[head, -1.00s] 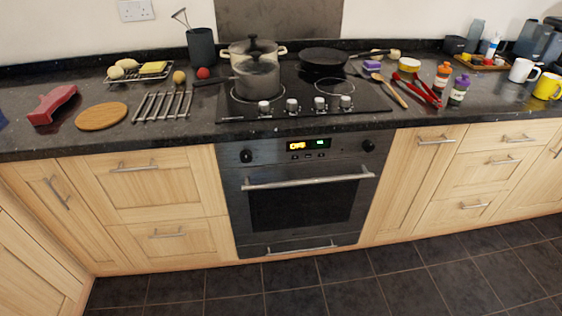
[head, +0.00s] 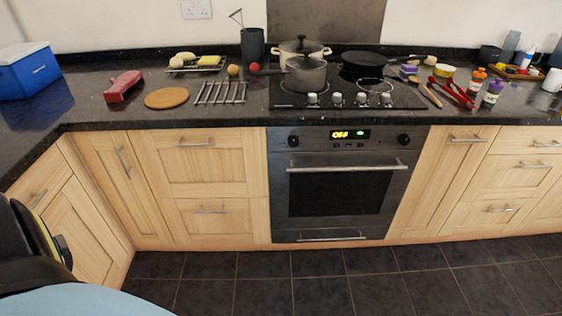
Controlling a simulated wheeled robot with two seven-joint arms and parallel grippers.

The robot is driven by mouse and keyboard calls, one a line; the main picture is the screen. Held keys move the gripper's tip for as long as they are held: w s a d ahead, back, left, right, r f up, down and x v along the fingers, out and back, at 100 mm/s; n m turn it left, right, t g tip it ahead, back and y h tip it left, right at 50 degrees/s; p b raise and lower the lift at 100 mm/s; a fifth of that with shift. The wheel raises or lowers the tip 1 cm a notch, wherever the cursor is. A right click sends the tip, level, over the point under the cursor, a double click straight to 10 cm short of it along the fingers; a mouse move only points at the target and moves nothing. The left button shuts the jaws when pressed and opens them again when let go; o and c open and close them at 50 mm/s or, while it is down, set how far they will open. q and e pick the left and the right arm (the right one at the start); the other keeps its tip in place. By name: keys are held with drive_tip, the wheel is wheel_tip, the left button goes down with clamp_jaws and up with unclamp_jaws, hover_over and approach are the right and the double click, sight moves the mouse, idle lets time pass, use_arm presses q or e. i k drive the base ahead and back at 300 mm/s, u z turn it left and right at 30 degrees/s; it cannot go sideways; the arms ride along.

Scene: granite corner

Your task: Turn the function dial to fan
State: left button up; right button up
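The built-in oven (head: 340,190) is set under the hob in the middle of the view, its door shut. Its control panel has a black round dial (head: 293,140) at the left and another black dial (head: 404,139) at the right. Between them a lit display (head: 350,134) reads "OFF" in orange beside a green sign. The dial markings are too small to read, so I cannot tell which dial is the function dial. Neither gripper shows; only part of my own body is at the lower left.
The black hob (head: 345,94) carries a grey saucepan (head: 306,74), a lidded pot (head: 292,50) and a frying pan (head: 364,59). A blue box (head: 28,72) stands on the counter at the far left. The tiled floor (head: 330,275) before the oven is clear.

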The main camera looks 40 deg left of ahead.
sight(293, 140)
drive_tip(key=k, duration=0.25)
drive_tip(key=u, duration=1.1)
